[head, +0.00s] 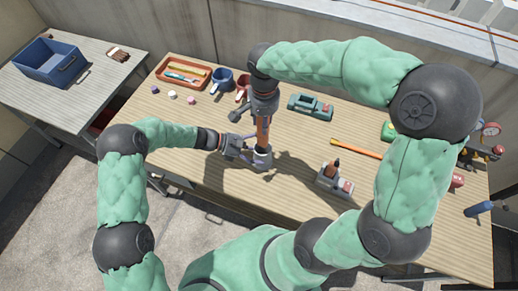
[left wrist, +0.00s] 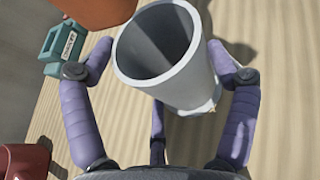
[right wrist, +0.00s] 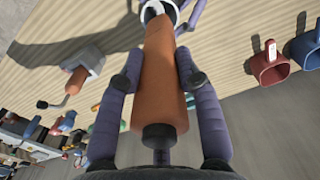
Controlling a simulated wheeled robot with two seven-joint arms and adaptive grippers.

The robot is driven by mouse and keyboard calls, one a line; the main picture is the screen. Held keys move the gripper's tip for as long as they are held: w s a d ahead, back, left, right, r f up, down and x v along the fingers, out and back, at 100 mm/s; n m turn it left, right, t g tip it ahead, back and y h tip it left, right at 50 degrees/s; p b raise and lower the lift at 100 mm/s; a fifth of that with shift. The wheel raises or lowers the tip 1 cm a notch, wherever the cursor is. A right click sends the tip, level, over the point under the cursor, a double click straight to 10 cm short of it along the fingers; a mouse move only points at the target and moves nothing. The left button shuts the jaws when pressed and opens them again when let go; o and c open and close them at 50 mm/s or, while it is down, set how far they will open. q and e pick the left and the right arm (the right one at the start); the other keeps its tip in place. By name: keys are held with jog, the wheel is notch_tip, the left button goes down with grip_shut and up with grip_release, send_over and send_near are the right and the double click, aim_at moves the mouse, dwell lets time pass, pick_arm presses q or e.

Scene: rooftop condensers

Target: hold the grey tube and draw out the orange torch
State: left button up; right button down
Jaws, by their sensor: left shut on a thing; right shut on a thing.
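The grey tube (head: 262,158) stands on the wooden bench, and my left gripper (head: 246,150) is shut around it from the left. In the left wrist view the tube (left wrist: 178,70) sits between the fingers, its open mouth facing the camera and its visible inside empty. My right gripper (head: 263,108) is above, shut on the orange torch (head: 263,130). The right wrist view shows the torch (right wrist: 160,75) between the fingers, its far end near the tube's rim. The torch (left wrist: 100,14) also hangs beyond the tube's mouth in the left wrist view and appears clear of it.
An orange tray (head: 160,80) with tools, a blue mug (head: 221,82) and a red mug (head: 243,88) stand behind. A green device (head: 310,111) lies at the back, an orange rod (head: 357,148) and a grey block (head: 328,181) to the right. The front left bench is clear.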

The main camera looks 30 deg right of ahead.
pick_arm(q)
jog(key=o, duration=1)
jog(key=shift+w+a+r, duration=0.25)
jog(key=shift+w+a, duration=0.05)
jog(key=shift+a, duration=0.15)
jog(key=p+v, duration=0.2)
jog(key=v, duration=0.5)
jog(key=shift+w+a, duration=0.15)
jog(key=shift+a, duration=0.25)
jog(key=shift+r, duration=0.1)
